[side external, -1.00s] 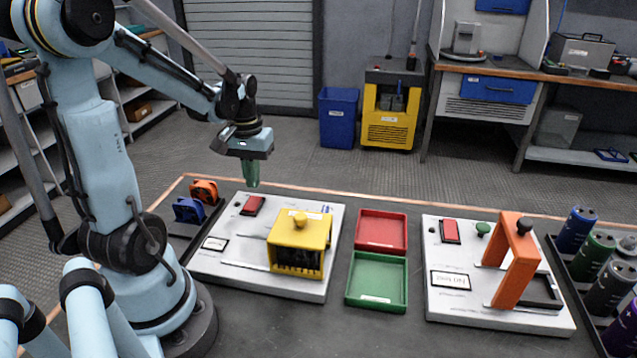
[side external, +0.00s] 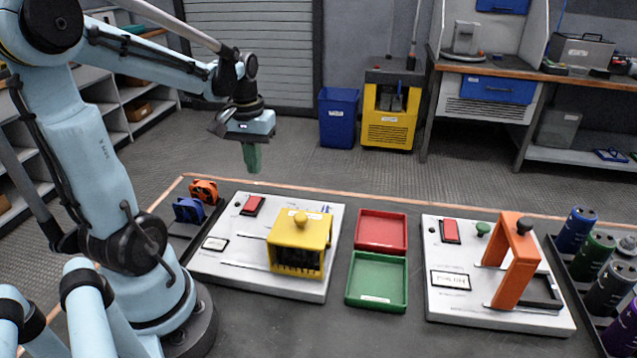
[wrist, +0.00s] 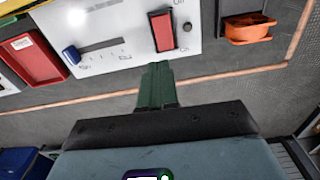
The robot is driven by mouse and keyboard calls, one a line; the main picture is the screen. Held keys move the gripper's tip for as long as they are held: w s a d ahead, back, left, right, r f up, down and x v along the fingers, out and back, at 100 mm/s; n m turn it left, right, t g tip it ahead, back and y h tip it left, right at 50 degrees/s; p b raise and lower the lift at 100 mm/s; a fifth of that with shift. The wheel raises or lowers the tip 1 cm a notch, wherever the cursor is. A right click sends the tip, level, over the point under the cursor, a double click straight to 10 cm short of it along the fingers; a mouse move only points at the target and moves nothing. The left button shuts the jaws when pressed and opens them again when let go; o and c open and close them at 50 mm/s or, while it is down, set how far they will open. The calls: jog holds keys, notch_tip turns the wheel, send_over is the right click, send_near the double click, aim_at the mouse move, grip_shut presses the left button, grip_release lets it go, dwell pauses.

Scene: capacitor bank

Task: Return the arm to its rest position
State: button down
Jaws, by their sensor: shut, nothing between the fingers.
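My gripper (side external: 252,158) has green fingers pointing down. It hangs in the air above the back left of the table, near the left panel's far edge, and is shut and empty. In the wrist view my gripper (wrist: 157,70) shows its green fingers together, with the left panel's red switch (wrist: 162,31) beyond the tips. My arm is bent, with its forearm reaching right from the elbow.
The left white panel (side external: 215,268) carries a yellow cover (side external: 300,243). Red (side external: 381,232) and green (side external: 377,281) trays lie in the middle. The right panel (side external: 450,305) has an orange handle frame (side external: 515,265). Coloured cylinders (side external: 577,230) stand at the right.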

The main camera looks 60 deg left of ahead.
jog(key=w+d+m+t, duration=0.1)
jog(key=d+m+t, duration=0.1)
jog(key=d, duration=0.4)
jog(key=w+d+r+m+t, duration=0.1)
jog(key=d+m+t, duration=0.1)
jog(key=d, duration=0.5)
jog(key=w+d+r+m+t, duration=0.1)
jog(key=d+m+t, duration=0.1)
jog(key=d+m, duration=0.2)
jog(key=shift+w+d+r+m+t, duration=0.15)
jog(key=shift+d+t, duration=0.05)
jog(key=shift+d, duration=0.4)
jog(key=shift+w+d+r+m+t, duration=0.1)
jog(key=shift+d+m+t, duration=0.1)
jog(key=shift+d, duration=0.35)
jog(key=a+n+g+y, duration=0.1)
jog(key=a+n+g, duration=0.35)
jog(key=a, duration=0.55)
jog(key=n+g+h, duration=0.1)
jog(key=n+g, duration=0.2)
jog(key=n, duration=0.2)
send_near(256, 197)
jog(key=shift+s+f, duration=0.2)
jog(key=shift+f, duration=2.5)
